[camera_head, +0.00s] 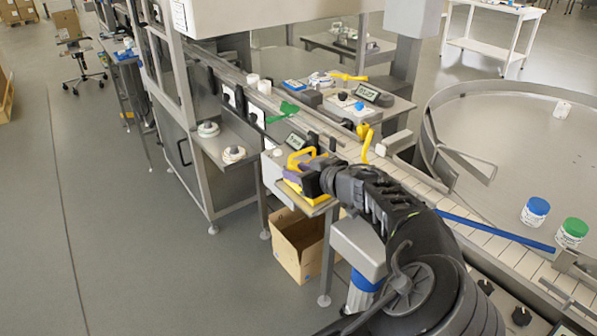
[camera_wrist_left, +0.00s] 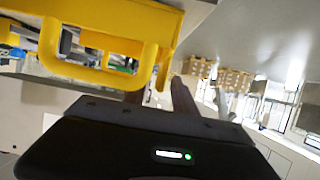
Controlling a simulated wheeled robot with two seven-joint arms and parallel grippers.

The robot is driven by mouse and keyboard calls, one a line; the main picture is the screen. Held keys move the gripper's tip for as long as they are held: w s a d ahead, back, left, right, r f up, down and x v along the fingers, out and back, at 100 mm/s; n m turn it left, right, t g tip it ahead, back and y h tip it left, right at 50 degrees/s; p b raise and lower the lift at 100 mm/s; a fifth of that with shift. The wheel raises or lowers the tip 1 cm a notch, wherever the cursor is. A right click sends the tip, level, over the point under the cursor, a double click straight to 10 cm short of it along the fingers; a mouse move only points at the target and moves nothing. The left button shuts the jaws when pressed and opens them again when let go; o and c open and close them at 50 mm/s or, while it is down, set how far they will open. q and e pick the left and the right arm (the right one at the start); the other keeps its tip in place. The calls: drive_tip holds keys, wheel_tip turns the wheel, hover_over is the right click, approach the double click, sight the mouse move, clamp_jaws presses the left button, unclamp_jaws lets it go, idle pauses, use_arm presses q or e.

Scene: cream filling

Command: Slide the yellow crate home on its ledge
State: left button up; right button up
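The yellow crate (camera_head: 293,185) sits at the end of a small ledge beside the conveyor in the head view, its raised yellow handle on top. My left gripper (camera_head: 314,184) is right against its near side and hides part of it. In the left wrist view the crate (camera_wrist_left: 105,18) fills the upper left, with a looped handle hanging toward the gripper. My left gripper's two dark fingers (camera_wrist_left: 159,97) are apart near the handle's right end, and one is partly hidden behind it. I cannot tell whether they grip it. My right gripper is not in view.
An open cardboard box (camera_head: 298,245) stands on the floor below the ledge. The white-tiled conveyor (camera_head: 410,178) runs behind my arm, with a yellow lever (camera_head: 367,146) beside it. Jars with blue (camera_head: 536,210) and green (camera_head: 572,232) lids stand at the right.

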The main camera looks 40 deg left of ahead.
use_arm(q)
drive_tip(key=b+v, duration=0.1)
drive_tip(key=v, duration=0.6)
drive_tip(key=shift+s+d+r, duration=0.1)
drive_tip(key=shift+d+r, duration=0.1)
drive_tip(key=shift+d, duration=0.15)
idle(0.6)
